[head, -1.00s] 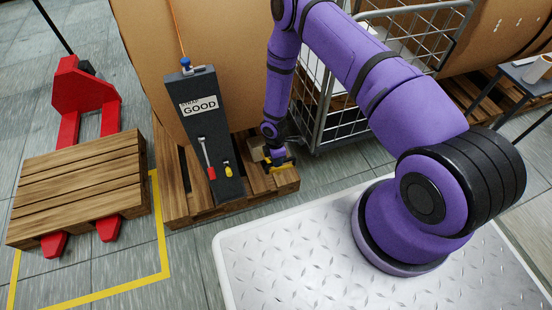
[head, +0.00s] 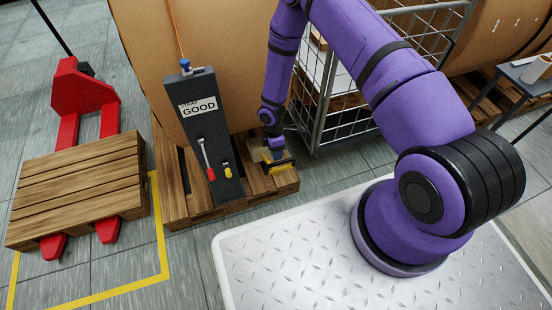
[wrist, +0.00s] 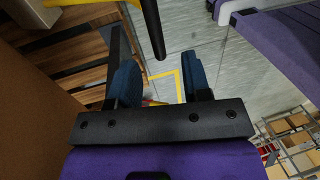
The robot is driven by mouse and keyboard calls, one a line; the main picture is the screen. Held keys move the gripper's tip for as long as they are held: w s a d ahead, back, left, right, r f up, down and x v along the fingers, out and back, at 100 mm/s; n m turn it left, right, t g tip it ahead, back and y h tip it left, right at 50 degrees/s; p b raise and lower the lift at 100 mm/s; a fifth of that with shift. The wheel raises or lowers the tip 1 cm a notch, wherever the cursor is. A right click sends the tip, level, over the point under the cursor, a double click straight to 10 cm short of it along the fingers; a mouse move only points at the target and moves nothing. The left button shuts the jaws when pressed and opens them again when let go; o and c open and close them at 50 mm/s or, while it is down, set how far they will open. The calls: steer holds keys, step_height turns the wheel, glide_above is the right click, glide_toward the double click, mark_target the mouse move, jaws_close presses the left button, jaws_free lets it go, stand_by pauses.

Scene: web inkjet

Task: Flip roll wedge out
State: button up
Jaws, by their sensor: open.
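The roll wedge (head: 256,155) is a small tan block with yellow parts, on the right end of the wooden pallet against the big brown roll. A black bar handle (head: 283,163) on it shows just below my gripper (head: 273,146). In the wrist view, the yellow arm and black handle (wrist: 152,28) cross the top, and part of a pale block (wrist: 30,12) shows at upper left. My gripper (wrist: 161,80) has its blue fingers apart with nothing between them. The handle's end lies beyond the finger gap; contact cannot be told.
The brown roll (head: 225,60) stands on the pallet (head: 190,213). A dark tool stand (head: 206,120) marked GOOD is left of the wedge. A wire cage cart (head: 340,120) is close on the right. A red pallet jack (head: 85,95) stands left. Floor in front is clear.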

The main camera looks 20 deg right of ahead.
steer(key=shift+w+r, duration=0.2)
steer(key=shift+r, duration=0.9)
steer(key=shift+w+r, duration=0.2)
steer(key=shift+r, duration=0.9)
steer(key=w+d+r+m+t+h, duration=0.1)
steer(key=w+d+r+m, duration=0.15)
steer(key=r, duration=0.85)
steer(key=w+d+r+m+t, duration=0.1)
steer(key=w+d+r+m, duration=0.15)
steer(key=r, duration=0.85)
steer(key=s+d+r+m+t, duration=0.1)
steer(key=s+d+r+m, duration=0.15)
steer(key=r, duration=1.55)
steer(key=s+d+r+m+t, duration=0.2)
steer(key=s+r+m, duration=0.4)
steer(key=s+r, duration=0.75)
steer(key=s+r+m+t+y, duration=0.1)
steer(key=s+r+m, duration=0.3)
steer(key=s+r, duration=0.4)
steer(key=s+t, duration=0.1)
steer(key=s, duration=0.6)
steer(key=shift+s, duration=0.35)
